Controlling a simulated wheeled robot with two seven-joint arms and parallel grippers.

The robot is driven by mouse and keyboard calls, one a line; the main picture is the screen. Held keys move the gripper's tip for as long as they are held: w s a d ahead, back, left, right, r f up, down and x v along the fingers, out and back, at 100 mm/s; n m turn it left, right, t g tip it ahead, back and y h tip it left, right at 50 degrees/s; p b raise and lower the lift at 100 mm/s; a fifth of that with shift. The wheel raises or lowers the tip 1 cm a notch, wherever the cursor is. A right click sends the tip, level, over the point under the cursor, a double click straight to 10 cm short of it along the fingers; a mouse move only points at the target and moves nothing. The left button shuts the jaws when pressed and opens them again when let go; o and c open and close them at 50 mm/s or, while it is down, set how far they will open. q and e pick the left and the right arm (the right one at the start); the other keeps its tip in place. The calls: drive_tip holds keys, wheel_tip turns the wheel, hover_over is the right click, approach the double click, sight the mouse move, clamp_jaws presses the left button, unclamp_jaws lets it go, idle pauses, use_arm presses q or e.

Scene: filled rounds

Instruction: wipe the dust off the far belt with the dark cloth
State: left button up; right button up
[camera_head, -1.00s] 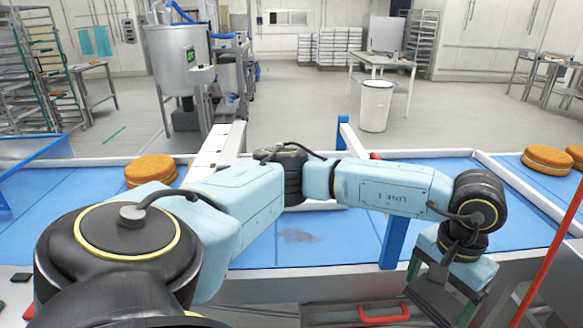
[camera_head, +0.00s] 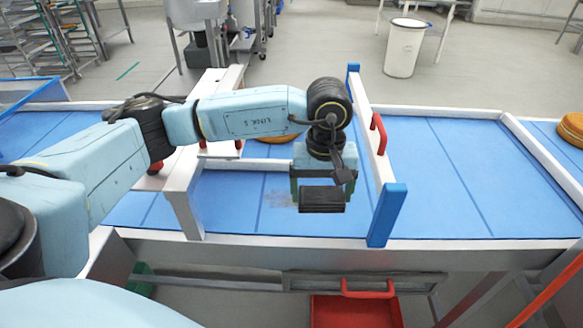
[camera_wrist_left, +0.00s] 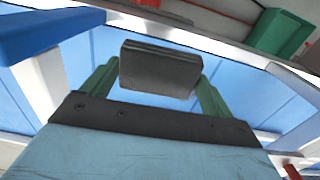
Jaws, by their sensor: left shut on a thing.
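The dark cloth (camera_head: 322,200) is a dark grey folded block held between the green fingers of my left gripper (camera_head: 323,190). In the left wrist view the cloth (camera_wrist_left: 160,68) sits between the fingers of the gripper (camera_wrist_left: 156,88), with blue belt behind it. A grey-brown dust smudge (camera_head: 279,199) lies on the blue belt (camera_head: 235,205), just left of the cloth. The cloth is over the belt beside the smudge; I cannot tell whether it touches the surface. My right gripper is out of view.
A white frame with a blue-ended post (camera_head: 388,215) and red handle (camera_head: 378,133) stands close right of the gripper. A white frame (camera_head: 183,195) stands to the left. A brown round (camera_head: 573,128) lies at far right. A red bin (camera_head: 355,311) is below the belt's front edge.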

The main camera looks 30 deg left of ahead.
use_arm(q)
drive_tip(key=n, duration=0.3)
drive_tip(key=w+a+n+p, duration=0.1)
drive_tip(key=n, duration=0.2)
drive_tip(key=n+p, duration=0.1)
drive_tip(key=n, duration=0.1)
drive_tip(key=shift+w+a, duration=0.2)
drive_tip(key=shift+a, duration=0.05)
drive_tip(key=n, duration=0.3)
drive_tip(key=a+n+p, duration=0.1)
drive_tip(key=shift+w+f+n, duration=0.25)
drive_tip(key=shift+w+n, duration=0.05)
drive_tip(key=shift+w, duration=0.05)
drive_tip(key=a+n+p, duration=0.1)
drive_tip(key=n, duration=0.4)
drive_tip(key=n+p, duration=0.4)
drive_tip(key=n, duration=1.4)
approach(296, 209)
wheel_tip(296, 209, down, 4)
drive_tip(key=b, duration=0.4)
drive_tip(key=shift+d+f+b, duration=0.1)
drive_tip(key=shift+b, duration=0.2)
drive_tip(key=shift+f+b, duration=0.75)
drive_tip(key=shift+f, duration=0.25)
